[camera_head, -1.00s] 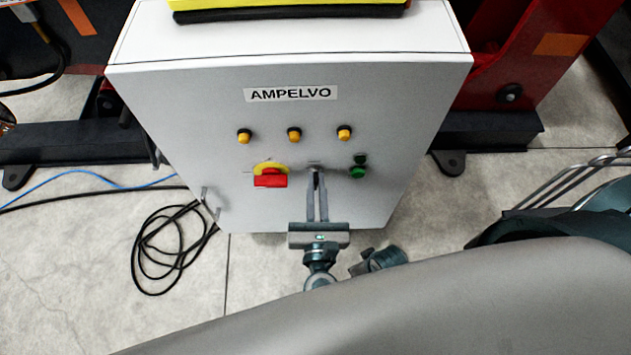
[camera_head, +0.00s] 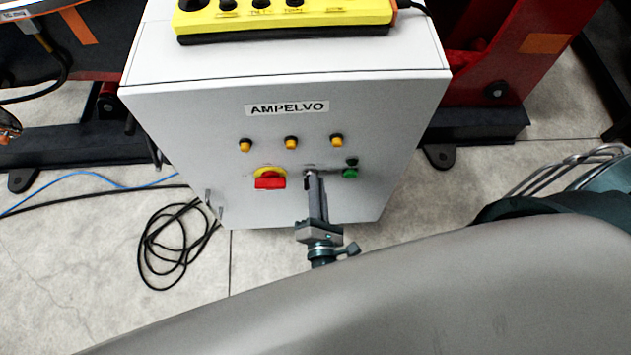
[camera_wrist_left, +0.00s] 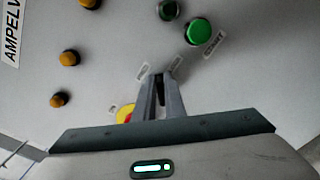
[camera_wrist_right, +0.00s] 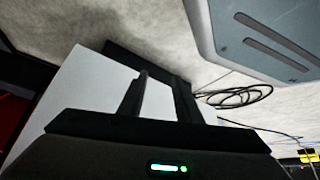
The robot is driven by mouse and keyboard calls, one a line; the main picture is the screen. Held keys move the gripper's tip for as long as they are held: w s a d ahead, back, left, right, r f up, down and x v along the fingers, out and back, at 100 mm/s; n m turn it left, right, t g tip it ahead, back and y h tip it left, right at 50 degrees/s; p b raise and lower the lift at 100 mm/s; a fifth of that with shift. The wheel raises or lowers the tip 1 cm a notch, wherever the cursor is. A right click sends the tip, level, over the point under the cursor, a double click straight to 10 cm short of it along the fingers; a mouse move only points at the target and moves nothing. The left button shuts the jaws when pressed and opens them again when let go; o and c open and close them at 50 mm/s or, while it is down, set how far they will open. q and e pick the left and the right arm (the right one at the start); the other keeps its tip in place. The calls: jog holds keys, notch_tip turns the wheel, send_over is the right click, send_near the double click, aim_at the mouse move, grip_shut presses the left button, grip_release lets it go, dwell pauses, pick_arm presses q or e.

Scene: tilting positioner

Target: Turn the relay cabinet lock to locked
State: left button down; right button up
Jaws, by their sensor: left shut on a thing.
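The relay cabinet's lock (camera_head: 309,172) is on the pale grey front panel, between the red rotary switch and the green button. My left gripper (camera_head: 312,180) reaches it from below and is shut on the lock's key, which its fingers mostly hide. In the left wrist view the left fingertips (camera_wrist_left: 158,80) are close together against the panel, between two small labels.
A red and yellow rotary switch (camera_head: 269,179) is left of the lock and a green button (camera_head: 350,173) is right. Yellow-orange buttons (camera_head: 291,143) sit above. A yellow box (camera_head: 285,15) rests on the cabinet. Coiled black cable (camera_head: 170,245) lies on the floor at left.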

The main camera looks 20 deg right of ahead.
pick_arm(q)
jog(key=m, duration=0.1)
jog(key=m+p, duration=0.1)
jog(key=m, duration=0.1)
jog(key=m+p, duration=0.1)
jog(key=shift+d+f+m, duration=0.2)
jog(key=shift+d+m, duration=0.05)
jog(key=shift+m, duration=0.05)
jog(key=shift+f+m+p, duration=0.2)
jog(key=shift+m+p, duration=0.2)
jog(key=shift+m, duration=0.5)
jog(key=shift+f+m+p, duration=0.2)
jog(key=shift+m+p, duration=0.15)
jog(key=shift+m, duration=0.55)
pick_arm(e)
jog(key=shift+s+a+r+t, duration=0.15)
jog(key=shift+s, duration=0.55)
jog(key=shift+s+a+r+t, duration=0.1)
jog(key=shift+s+t, duration=0.05)
jog(key=shift+s, duration=0.5)
pick_arm(q)
jog(key=c, duration=1.8)
grip_release()
pick_arm(e)
jog(key=shift+d, duration=0.1)
pick_arm(q)
jog(key=shift+s, duration=0.2)
pick_arm(e)
jog(key=shift+s, duration=0.1)
